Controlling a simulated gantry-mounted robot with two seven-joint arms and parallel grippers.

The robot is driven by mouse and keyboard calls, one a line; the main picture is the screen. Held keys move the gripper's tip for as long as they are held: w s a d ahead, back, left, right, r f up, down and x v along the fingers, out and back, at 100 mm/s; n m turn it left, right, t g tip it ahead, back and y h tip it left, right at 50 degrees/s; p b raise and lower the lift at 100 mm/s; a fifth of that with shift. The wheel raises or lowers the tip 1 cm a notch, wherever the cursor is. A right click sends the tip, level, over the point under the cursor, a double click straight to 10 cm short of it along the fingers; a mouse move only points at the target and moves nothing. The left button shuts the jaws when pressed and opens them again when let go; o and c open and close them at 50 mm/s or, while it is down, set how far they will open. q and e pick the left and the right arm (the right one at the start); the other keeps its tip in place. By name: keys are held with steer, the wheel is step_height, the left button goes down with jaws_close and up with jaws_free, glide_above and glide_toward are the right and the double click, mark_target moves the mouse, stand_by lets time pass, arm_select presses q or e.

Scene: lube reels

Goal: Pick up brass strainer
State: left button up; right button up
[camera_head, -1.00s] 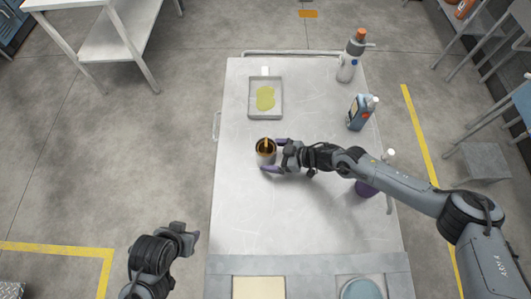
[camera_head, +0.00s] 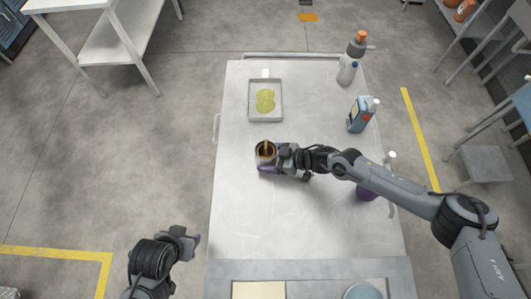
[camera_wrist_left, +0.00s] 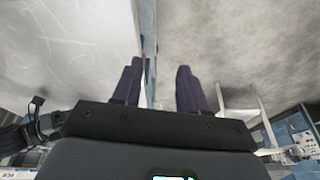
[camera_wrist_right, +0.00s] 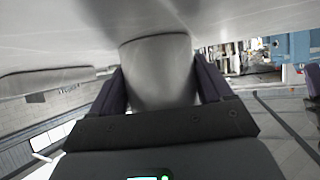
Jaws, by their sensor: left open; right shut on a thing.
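The brass strainer (camera_head: 265,148), a small round cup with a dark and golden inside, stands upright on the metal table (camera_head: 240,215), left of its middle. My right gripper (camera_head: 268,160) is around it from the right and shut on it. In the right wrist view the cup's smooth wall (camera_wrist_right: 160,75) looks grey and fills the space between the dark fingers (camera_wrist_right: 160,88). I cannot tell whether its bottom touches the table. My left gripper (camera_head: 192,243) is off the table's left side; in the left wrist view its fingers (camera_wrist_left: 157,85) are apart with nothing between them.
A tray (camera_head: 252,105) with a yellow-green puddle lies behind the strainer. A blue jug (camera_head: 357,118), a grey bottle (camera_head: 347,70) and a purple container (camera_head: 366,192) stand along the right side. The table's front left is clear.

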arm_select(q)
steer(key=shift+w, duration=0.1)
steer(key=shift+c, duration=0.3)
steer(key=n+t, duration=0.2)
steer(key=t, duration=0.8)
glide_toward(266, 140)
steer(key=x, duration=0.4)
steer(key=shift+w+f, duration=0.25)
steer(key=shift+f, duration=0.15)
steer(key=shift+x, duration=3.05)
steer(key=shift+s+f, duration=0.1)
steer(key=shift+f, duration=0.1)
steer(key=shift+c, duration=0.4)
jaws_close()
